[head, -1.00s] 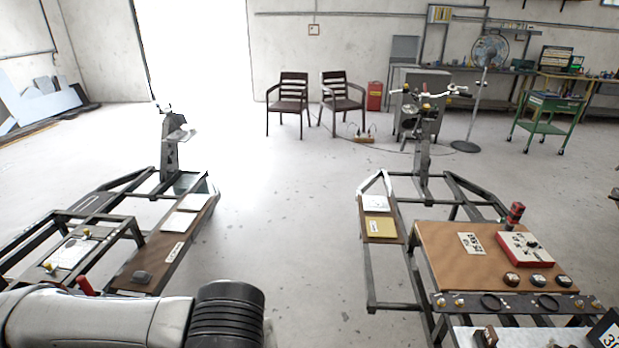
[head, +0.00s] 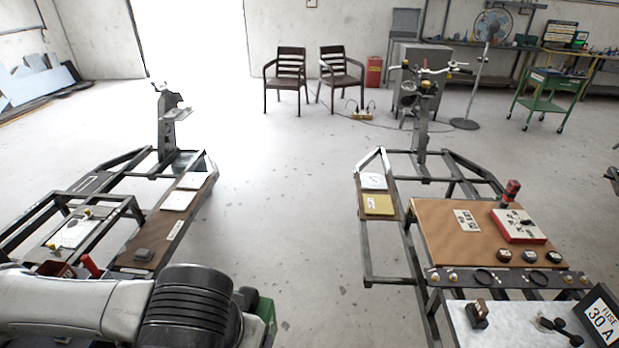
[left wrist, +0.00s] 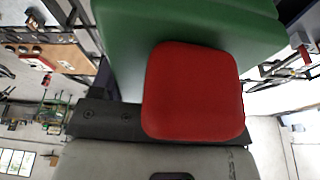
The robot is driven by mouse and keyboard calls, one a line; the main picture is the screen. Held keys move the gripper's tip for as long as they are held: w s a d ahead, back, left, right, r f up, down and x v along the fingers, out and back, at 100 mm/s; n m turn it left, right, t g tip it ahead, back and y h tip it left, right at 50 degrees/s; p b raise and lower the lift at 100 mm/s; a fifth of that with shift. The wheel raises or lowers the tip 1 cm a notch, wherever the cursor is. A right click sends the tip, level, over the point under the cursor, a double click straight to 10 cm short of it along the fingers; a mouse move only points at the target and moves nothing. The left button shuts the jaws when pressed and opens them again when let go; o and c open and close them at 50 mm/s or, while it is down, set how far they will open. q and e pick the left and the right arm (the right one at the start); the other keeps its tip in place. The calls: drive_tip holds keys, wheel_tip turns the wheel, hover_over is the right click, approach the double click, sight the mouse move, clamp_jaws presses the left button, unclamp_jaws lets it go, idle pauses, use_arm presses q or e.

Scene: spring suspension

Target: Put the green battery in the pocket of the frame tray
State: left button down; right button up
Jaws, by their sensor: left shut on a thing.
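The green battery (head: 264,312) shows in part at the bottom of the head view, at the end of my left arm. In the left wrist view it is a large green block (left wrist: 195,25) with a rounded red part in front of it. My left gripper (head: 247,298) is shut on the battery and holds it in the air; its fingers are mostly hidden. A steel frame (head: 137,162) stands at the left and another frame (head: 368,235) at the right. I cannot make out the pocket of the frame tray. My right gripper is not in view.
The right frame carries a brown board (head: 440,235) with a red-and-white box (head: 519,226) and several dark knobs. A sign reading FUSE 30 A (head: 603,320) stands at the bottom right. Bare floor (head: 290,220) lies between the frames. Two chairs (head: 286,75) stand at the back.

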use_arm(q)
drive_tip(key=a+n, duration=0.3)
drive_tip(key=a, duration=0.7)
drive_tip(key=w+r+p, duration=0.3)
drive_tip(key=r+p, duration=3)
drive_tip(key=p, duration=0.5)
drive_tip(key=shift+r+y, duration=0.3)
